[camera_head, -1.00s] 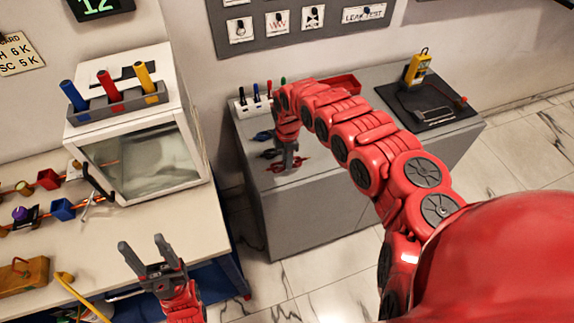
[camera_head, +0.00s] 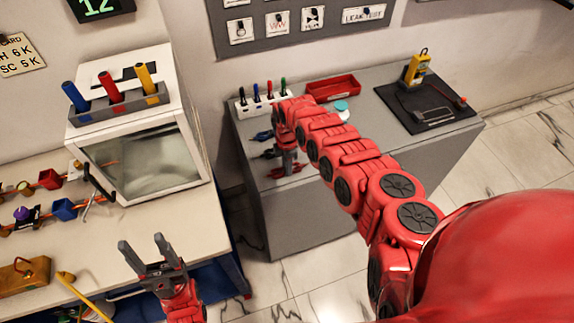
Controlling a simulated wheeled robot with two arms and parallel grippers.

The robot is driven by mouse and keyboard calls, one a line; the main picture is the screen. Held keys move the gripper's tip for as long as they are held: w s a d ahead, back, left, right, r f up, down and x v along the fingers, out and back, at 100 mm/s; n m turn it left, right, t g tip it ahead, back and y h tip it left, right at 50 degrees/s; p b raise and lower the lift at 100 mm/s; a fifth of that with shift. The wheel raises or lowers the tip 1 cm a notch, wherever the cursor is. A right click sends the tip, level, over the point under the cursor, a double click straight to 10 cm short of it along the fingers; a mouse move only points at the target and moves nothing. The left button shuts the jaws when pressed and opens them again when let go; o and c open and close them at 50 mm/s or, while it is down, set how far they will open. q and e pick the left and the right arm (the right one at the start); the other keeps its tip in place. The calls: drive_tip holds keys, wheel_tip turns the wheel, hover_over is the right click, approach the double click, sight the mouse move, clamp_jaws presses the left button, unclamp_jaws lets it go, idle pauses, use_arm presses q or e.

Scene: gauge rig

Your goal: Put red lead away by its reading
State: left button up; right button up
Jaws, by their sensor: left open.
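A red lead (camera_head: 277,173) lies on top of the grey cabinet (camera_head: 310,215), near its left edge. My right gripper (camera_head: 288,168) points down at the red lead, at or very close to it. Its fingers are small and partly hidden, so I cannot tell whether they grip it. A blue lead (camera_head: 263,136) and a dark lead (camera_head: 270,153) lie just behind. A yellow meter (camera_head: 417,68) stands on a black mat (camera_head: 430,110) at the cabinet's right; its reading is too small to make out. My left gripper (camera_head: 146,247) is open and empty over the front of the left bench.
A white rack (camera_head: 250,104) with coloured pegs and a red tray (camera_head: 333,88) stand at the cabinet's back. A teal-topped round item (camera_head: 342,109) lies beside my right arm. A white box (camera_head: 142,150) carries blue, red and yellow tubes on the left bench (camera_head: 150,225).

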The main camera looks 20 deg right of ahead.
drive_tip(key=o, duration=0.4)
drive_tip(key=shift+c, duration=0.2)
